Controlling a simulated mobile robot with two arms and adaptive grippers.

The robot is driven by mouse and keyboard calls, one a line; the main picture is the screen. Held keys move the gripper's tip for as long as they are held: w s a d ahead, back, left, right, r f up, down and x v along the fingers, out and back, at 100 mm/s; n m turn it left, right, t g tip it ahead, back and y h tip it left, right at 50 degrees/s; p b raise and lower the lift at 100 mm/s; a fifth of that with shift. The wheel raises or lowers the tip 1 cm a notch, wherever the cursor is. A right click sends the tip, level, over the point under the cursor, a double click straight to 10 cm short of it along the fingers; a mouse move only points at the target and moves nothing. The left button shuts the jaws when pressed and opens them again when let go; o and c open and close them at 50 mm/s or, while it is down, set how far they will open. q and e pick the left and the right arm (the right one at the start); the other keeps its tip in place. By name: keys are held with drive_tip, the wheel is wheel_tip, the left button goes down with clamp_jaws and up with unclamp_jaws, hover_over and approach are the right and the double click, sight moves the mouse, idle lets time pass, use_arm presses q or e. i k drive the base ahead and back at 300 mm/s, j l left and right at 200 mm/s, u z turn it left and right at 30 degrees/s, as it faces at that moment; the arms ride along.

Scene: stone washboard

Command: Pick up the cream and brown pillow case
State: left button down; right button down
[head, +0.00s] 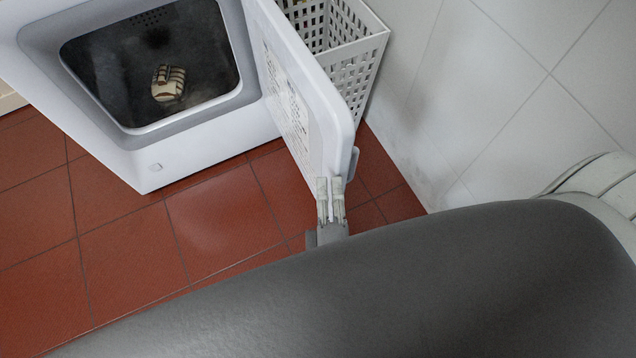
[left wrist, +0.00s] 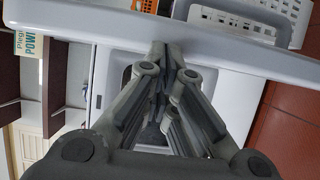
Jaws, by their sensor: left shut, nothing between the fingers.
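The cream and brown pillow case (head: 168,83) is a small striped bundle inside the dark opening of a white front-loading machine (head: 150,165), at the upper left of the head view. The machine's door (head: 300,100) stands open to the right. My left gripper (head: 330,182) is shut and empty at the lower outer edge of the door, well to the right of and below the pillow case. In the left wrist view the closed fingers (left wrist: 160,55) are close to the white door edge; I cannot tell if they touch it. The pillow case cannot be made out there. My right gripper is out of view.
A white perforated basket (head: 345,50) stands behind the open door, near the tiled wall (head: 500,90). Red floor tiles (head: 220,215) in front of the machine are clear. A box with lettering (left wrist: 30,45) shows at the left wrist view's left.

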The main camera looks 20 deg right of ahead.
sight(168, 81)
drive_tip(key=j+z, duration=0.35)
drive_tip(key=j, duration=0.4)
drive_tip(key=j+z, duration=0.35)
drive_tip(key=j, duration=0.4)
